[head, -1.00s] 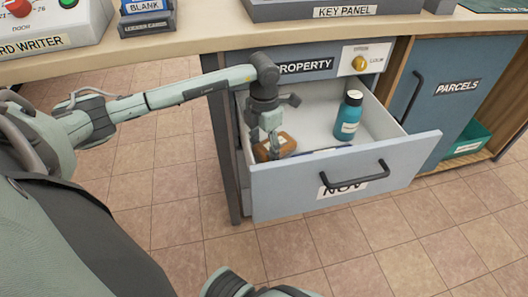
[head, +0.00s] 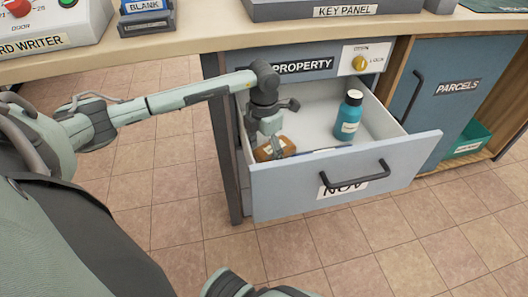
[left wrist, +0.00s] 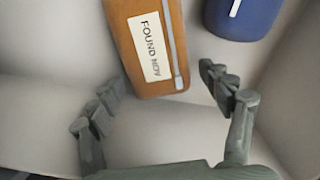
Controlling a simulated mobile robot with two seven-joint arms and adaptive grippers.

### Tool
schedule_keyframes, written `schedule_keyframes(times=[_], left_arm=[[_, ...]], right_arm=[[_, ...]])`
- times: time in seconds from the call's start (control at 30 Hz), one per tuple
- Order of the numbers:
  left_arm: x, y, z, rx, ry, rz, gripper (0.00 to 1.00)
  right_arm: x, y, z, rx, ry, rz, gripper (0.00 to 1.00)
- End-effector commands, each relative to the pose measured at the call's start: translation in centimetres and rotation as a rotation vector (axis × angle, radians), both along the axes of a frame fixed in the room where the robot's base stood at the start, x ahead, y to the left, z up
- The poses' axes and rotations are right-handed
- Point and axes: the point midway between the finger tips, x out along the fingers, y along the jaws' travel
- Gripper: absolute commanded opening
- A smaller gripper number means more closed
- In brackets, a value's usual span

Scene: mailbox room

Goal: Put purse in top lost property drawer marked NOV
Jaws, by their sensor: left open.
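The brown purse (head: 268,151) lies inside the open top drawer marked NOV (head: 288,190), at its left side. In the left wrist view the purse (left wrist: 137,27) shows a FOUND NOV label and a pale zip strip. My left gripper (head: 270,137) is over the left part of the drawer, right by the purse. In the left wrist view its two fingers (left wrist: 165,105) are spread wide with nothing between them, and the purse lies beyond the tips. My right gripper is not clearly in view.
A teal bottle (head: 348,115) stands in the drawer right of the purse. A dark blue item (head: 326,150) lies behind the drawer front; a blue object (left wrist: 243,15) shows in the left wrist view. The counter (head: 230,38) overhangs the drawer. The PARCELS door (head: 445,95) is at right.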

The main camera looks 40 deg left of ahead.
Motion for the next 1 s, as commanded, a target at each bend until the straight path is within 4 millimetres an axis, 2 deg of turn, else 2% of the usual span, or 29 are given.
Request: schedule_keyframes(times=[0.17,0.5,0.7,0.83,1.0], left_arm=[[0.1,0.0,0.5,0.000,-0.002,0.000,0.79],[0.1,0.0,7.6,0.001,-0.004,-0.001,0.79],[0.1,0.0,10.9,0.001,-0.003,0.000,0.79],[0.0,0.0,11.9,0.001,0.000,0.000,0.79],[0.0,0.0,12.2,0.000,0.000,0.000,0.79]], right_arm=[[-0.6,-0.2,0.0,-0.005,0.026,-0.008,0.40],[-2.0,-1.2,-0.2,-0.022,0.089,-0.034,0.40],[-2.7,-1.8,-0.4,-0.033,0.119,-0.049,0.40],[-2.7,-2.0,-0.4,-0.036,0.120,-0.051,0.40],[-2.7,-2.0,-0.5,-0.036,0.122,-0.051,0.40]])
